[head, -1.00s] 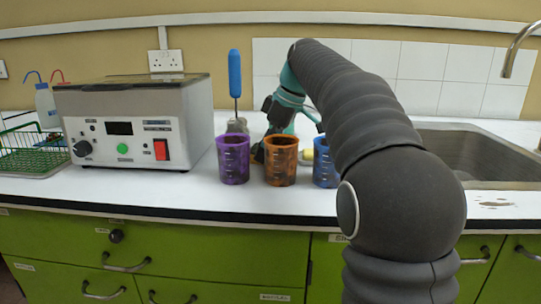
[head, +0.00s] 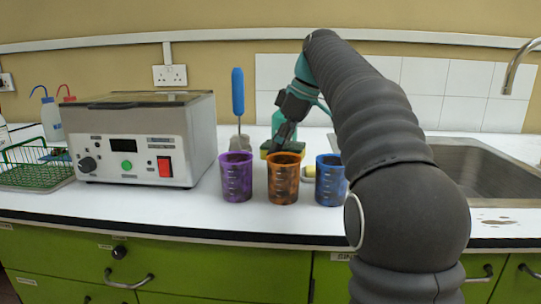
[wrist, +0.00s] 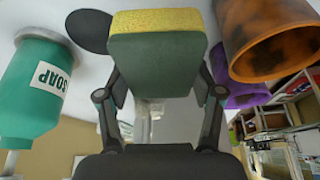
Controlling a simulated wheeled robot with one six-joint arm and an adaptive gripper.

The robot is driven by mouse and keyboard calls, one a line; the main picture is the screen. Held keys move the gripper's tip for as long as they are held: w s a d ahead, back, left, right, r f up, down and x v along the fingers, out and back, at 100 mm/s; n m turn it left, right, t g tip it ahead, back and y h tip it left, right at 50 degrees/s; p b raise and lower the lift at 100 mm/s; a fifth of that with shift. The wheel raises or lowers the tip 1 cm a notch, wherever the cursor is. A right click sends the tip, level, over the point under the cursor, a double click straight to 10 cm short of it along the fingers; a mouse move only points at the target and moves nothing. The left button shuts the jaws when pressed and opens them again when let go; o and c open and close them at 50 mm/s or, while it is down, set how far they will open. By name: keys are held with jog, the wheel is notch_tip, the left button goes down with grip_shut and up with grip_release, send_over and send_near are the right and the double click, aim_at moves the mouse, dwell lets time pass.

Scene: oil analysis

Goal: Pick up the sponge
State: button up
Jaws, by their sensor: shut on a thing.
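The sponge (wrist: 157,58) is a green and yellow block; it fills the upper middle of the wrist view. My gripper (wrist: 160,82) is shut on it, with one finger against each side. In the head view the sponge (head: 268,150) shows behind the orange beaker, partly hidden by my gripper (head: 284,138) and the beaker's rim. It appears raised, but its gap to the counter is hidden.
Purple (head: 236,178), orange (head: 283,180) and blue (head: 330,181) beakers stand in a row in front. A green soap bottle (wrist: 32,88) is close to the sponge. A grey instrument box (head: 150,140) stands left; a sink (head: 480,175) is right.

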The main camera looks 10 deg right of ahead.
jog(key=s+d+r, duration=0.5)
jog(key=d, duration=0.2)
jog(key=shift+d+r, duration=0.25)
jog(key=shift+d, duration=0.1)
